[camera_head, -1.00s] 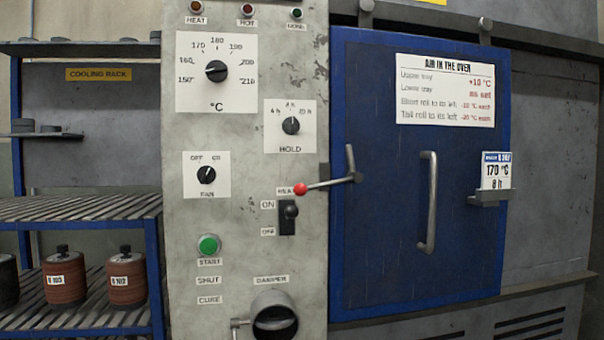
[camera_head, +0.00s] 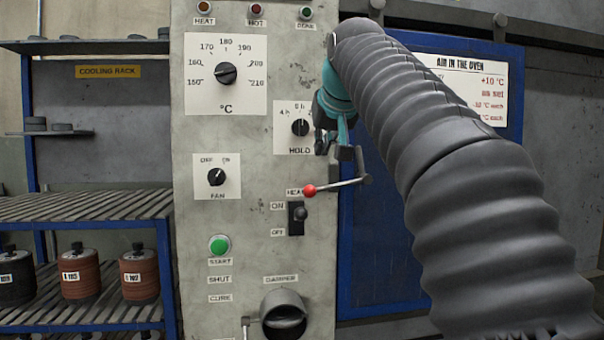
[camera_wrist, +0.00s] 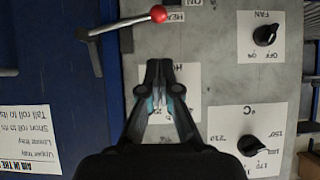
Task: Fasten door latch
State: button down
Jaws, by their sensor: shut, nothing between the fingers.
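The door latch is a metal lever (camera_head: 340,185) with a red ball knob (camera_head: 310,190) at its left end. Its pivot is at the left edge of the blue oven door (camera_head: 380,255), and the lever points left across the control panel, nearly level. The latch also shows in the wrist view (camera_wrist: 121,25), where the picture is upside down. My gripper (camera_head: 324,145) is shut and empty. It is just above the lever in the head view, in front of the panel near the HOLD dial, apart from the red knob. My arm hides much of the door and its handle.
The grey panel (camera_head: 255,250) carries the HOLD dial (camera_head: 300,127), the FAN dial (camera_head: 216,176), the heat switch (camera_head: 297,215) below the knob, and the green start button (camera_head: 219,245). The cooling rack (camera_head: 90,205) with rolls stands at the left.

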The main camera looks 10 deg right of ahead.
aim_at(336, 184)
jog(key=shift+w+r, duration=0.25)
jog(key=shift+r, duration=0.25)
jog(key=shift+w+r, duration=0.25)
jog(key=shift+r, duration=0.25)
jog(key=shift+s+f+x, duration=0.25)
jog(key=shift+f+x, duration=0.05)
jog(key=shift+x, duration=1.85)
jog(key=shift+s+f+x, duration=0.2)
jog(key=shift+f+x, duration=0.15)
jog(key=shift+x, duration=1.8)
jog(key=shift+s+f+x, duration=0.25)
jog(key=shift+f+x, duration=0.05)
jog(key=shift+x, duration=1.85)
jog(key=shift+d+f, duration=0.1)
jog(key=shift+d, duration=0.05)
